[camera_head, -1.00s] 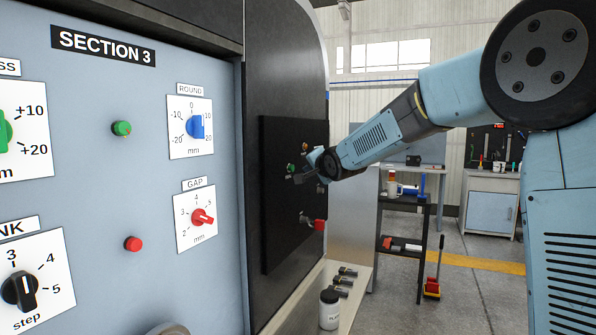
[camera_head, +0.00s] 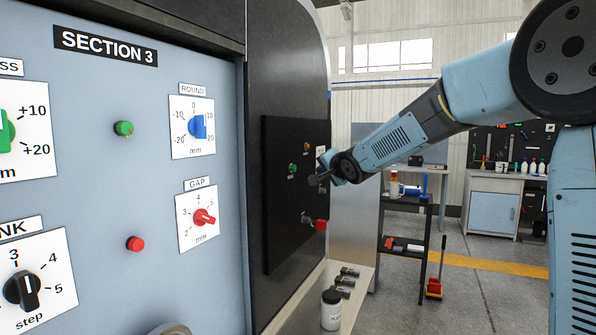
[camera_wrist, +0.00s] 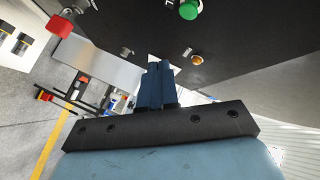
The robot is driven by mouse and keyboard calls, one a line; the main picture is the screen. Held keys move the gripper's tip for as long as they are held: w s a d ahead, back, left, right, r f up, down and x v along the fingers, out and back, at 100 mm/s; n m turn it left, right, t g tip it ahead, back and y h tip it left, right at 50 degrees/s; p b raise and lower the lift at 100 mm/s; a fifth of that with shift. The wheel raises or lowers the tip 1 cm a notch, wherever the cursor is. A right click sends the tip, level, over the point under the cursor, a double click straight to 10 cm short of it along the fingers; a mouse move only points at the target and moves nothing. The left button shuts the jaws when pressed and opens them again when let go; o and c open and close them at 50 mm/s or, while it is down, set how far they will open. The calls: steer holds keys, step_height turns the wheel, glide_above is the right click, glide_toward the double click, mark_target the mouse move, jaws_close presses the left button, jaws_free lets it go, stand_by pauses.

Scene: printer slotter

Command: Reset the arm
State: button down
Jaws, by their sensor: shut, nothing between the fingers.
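My gripper (camera_head: 318,179) is at the end of my blue arm, in front of the black control panel (camera_head: 283,225) on the machine's side. In the wrist view my gripper (camera_wrist: 157,68) shows its two blue fingers together, shut and empty. The red handle also shows in the head view (camera_head: 321,225), below my gripper. The fingers appear apart from the panel.
The grey Section 3 panel (camera_head: 105,120) with knobs and buttons stands close at the left. A white jar (camera_head: 330,310) stands on a ledge below the black panel. A black shelf cart (camera_head: 405,208) and a workbench (camera_head: 492,205) stand behind. The floor between is mostly open.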

steer(key=s+d+f+n+g+h, duration=0.1)
steer(key=s+d+f+g+h, duration=0.15)
steer(key=s+d, duration=0.6)
steer(key=s+d+f+n+g+h, duration=0.1)
steer(key=s+d+f+n+h, duration=0.15)
steer(key=s+d, duration=0.65)
steer(key=s+d+f+n+g+h, duration=0.1)
steer(key=s+d+f+g+h, duration=0.2)
steer(key=s, duration=1)
steer(key=s+d+f+n+g, duration=0.1)
steer(key=s+f, duration=0.1)
steer(key=s, duration=0.4)
steer(key=s+d+f+n+y, duration=0.1)
steer(key=s+d+f, duration=0.1)
steer(key=s, duration=0.5)
steer(key=shift+s+d+f+g, duration=0.2)
steer(key=shift+d+f+g, duration=0.15)
steer(key=shift+f, duration=0.15)
steer(key=shift+a, duration=0.1)
